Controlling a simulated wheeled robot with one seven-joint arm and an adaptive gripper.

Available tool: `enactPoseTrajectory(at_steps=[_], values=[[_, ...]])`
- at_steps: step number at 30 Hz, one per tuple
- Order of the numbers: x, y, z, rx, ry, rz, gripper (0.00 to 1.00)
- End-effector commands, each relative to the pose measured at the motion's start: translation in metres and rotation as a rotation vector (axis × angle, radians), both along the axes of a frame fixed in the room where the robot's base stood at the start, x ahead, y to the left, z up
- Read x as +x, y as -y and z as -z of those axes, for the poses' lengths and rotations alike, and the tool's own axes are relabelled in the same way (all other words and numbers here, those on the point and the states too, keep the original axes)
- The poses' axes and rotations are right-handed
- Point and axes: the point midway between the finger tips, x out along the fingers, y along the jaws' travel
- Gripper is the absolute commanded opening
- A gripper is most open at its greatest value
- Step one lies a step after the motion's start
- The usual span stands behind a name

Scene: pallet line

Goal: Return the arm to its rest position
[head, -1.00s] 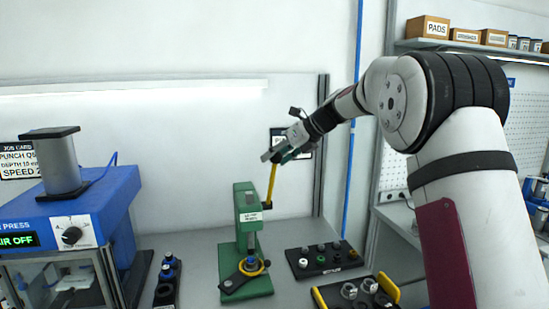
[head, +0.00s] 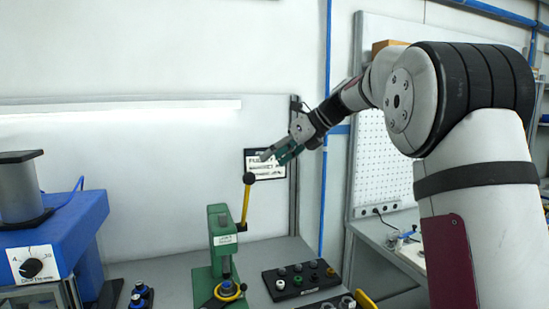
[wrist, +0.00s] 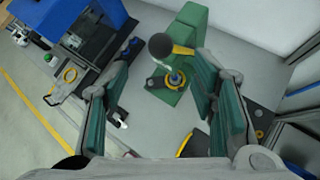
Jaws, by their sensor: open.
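My gripper (head: 278,153) is raised in the head view, up and to the right of the green lever press. Its jaws are apart with nothing between them; the wrist view shows both green-padded fingers (wrist: 160,105) spread. The green press (head: 219,251) stands on the bench with its yellow lever (head: 245,207) upright, topped by a black knob (head: 248,178). The knob is close below my fingertips in the head view and apart from them. In the wrist view the knob (wrist: 160,46) shows between and beyond the fingers.
A blue press (head: 60,235) stands at the left. A black tray of small parts (head: 302,278) lies right of the green press, with a yellow-handled tray (head: 365,300) in front. A wall sign (head: 265,163) is behind my gripper. A pegboard bench (head: 385,160) is at right.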

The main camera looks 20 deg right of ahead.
Motion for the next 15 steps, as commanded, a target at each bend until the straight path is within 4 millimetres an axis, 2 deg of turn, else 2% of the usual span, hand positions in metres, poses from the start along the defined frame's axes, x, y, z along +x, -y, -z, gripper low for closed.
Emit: enactPoseTrajectory(at_steps=[8,11,14,15], values=[[-0.004,-0.003,-0.001,-0.018,0.008,-0.015,0.52],[-0.021,-0.012,-0.004,-0.1,0.046,-0.08,0.52],[-0.054,-0.029,-0.006,-0.251,0.112,-0.209,0.52],[-0.071,-0.035,-0.006,-0.326,0.146,-0.277,0.52]])
